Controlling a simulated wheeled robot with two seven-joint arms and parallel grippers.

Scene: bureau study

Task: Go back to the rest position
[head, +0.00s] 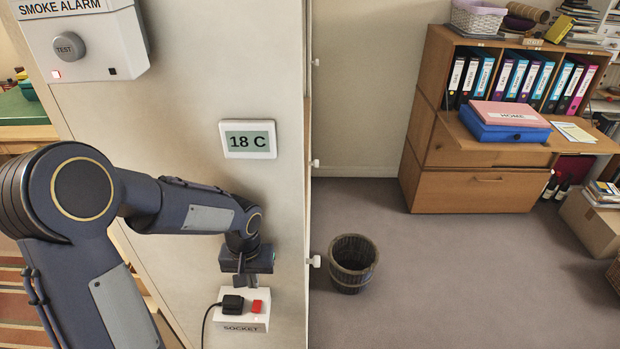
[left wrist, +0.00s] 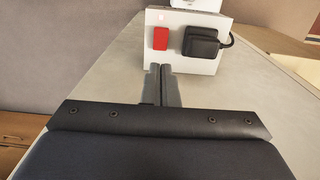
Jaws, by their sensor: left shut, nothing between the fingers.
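My left gripper (head: 245,281) is shut and empty in the head view, close above the white socket box (head: 260,320) on the pale panel. In the left wrist view its two fingers (left wrist: 163,85) lie together, pointing at the socket box (left wrist: 205,62). A black plug (head: 232,304) with a cable sits in the socket, beside a red switch (head: 257,306). The plug (left wrist: 201,42) and red switch (left wrist: 160,39) also show in the left wrist view. I cannot tell whether the fingertips touch the box. My right gripper is not in view.
The panel (head: 190,110) also carries a smoke alarm (head: 85,40) and an "18 C" display (head: 248,140). A wicker bin (head: 352,263) stands on the floor right of it. A wooden bureau (head: 470,190) with binders stands behind. Carpet (head: 450,265) between them is clear.

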